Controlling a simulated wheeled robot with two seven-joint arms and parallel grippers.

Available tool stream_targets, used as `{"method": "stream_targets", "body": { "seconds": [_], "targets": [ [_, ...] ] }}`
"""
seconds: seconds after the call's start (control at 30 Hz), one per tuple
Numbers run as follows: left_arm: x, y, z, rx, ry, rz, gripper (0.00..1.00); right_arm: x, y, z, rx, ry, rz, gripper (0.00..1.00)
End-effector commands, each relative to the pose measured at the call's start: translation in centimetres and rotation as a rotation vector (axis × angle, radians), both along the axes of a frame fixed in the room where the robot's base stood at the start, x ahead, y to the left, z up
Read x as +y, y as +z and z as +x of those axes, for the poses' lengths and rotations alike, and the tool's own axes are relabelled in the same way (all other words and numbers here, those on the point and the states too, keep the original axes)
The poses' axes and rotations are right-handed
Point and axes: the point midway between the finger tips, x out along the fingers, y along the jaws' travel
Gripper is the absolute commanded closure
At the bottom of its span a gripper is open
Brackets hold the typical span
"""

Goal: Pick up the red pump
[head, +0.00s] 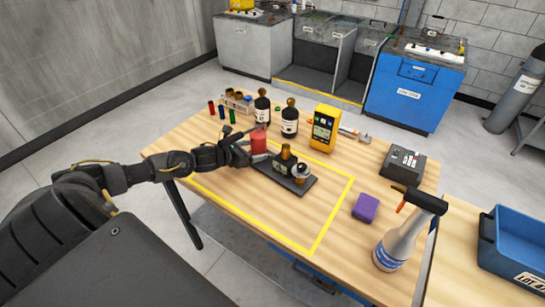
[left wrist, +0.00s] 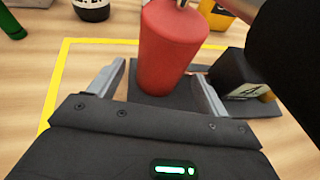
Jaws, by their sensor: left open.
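The red pump (head: 259,141) stands upright at the left end of a dark base plate (head: 303,186) on the wooden table. In the left wrist view the red pump (left wrist: 172,45) rises between the two fingers of my left gripper (left wrist: 160,90). The fingers are open, with a gap visible on the left side. In the head view my left gripper (head: 240,150) comes in from the left at the red body and partly covers its side. The pump's lower end is partly hidden by the gripper. My right gripper is not in view.
A dark block with a brass top (head: 285,163) and a silver-topped part (head: 301,173) share the plate, close right of the pump. Dark bottles (head: 289,122), a yellow meter (head: 324,128), a purple sponge (head: 365,207) and a spray bottle (head: 398,245) stand around.

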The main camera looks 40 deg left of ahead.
Motion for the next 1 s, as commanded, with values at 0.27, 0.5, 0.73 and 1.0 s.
{"method": "stream_targets", "body": {
  "seconds": [0.27, 0.5, 0.73, 1.0],
  "targets": [
    [-0.6, -1.1, 2.7, -0.001, 0.001, -0.001, 0.22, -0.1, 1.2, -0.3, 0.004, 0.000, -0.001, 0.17],
    [-0.6, -1.3, 2.7, 0.000, 0.001, 0.000, 0.22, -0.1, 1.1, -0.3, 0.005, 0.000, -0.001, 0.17],
    [-0.6, -1.2, 2.7, 0.000, 0.001, 0.000, 0.53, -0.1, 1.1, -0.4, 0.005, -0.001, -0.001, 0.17],
    [-0.6, -1.2, 2.7, 0.000, 0.001, 0.001, 0.88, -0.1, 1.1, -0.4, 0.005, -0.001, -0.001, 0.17]
  ]
}}
